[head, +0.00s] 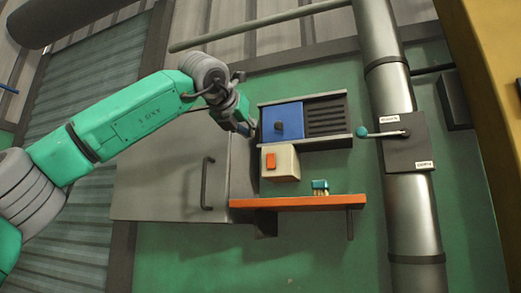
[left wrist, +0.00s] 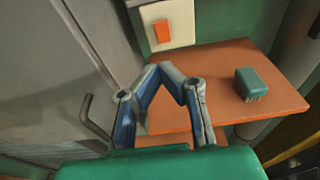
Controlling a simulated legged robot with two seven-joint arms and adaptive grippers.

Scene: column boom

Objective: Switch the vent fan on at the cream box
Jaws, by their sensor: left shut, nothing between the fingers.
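The cream box (head: 287,163) is on the green wall just above the orange shelf, with an orange rocker switch (head: 271,161) on its front. The box also shows at the top of the left wrist view (left wrist: 178,20), with its orange switch (left wrist: 162,31). The vent (head: 325,116), dark and slatted with a blue sliding cover (head: 281,122) at its left, is right above the box. My left gripper (head: 250,131) is up and left of the box, apart from it. Its fingers are shut and empty. My right gripper is not in view.
The orange shelf (head: 262,203) sticks out below the box and bears a teal brush-like block (head: 320,186). A grey cabinet door (head: 165,180) with a bar handle (head: 206,183) is at the left. A metal pipe (head: 381,60) with a teal-knobbed lever (head: 361,132) stands at the right.

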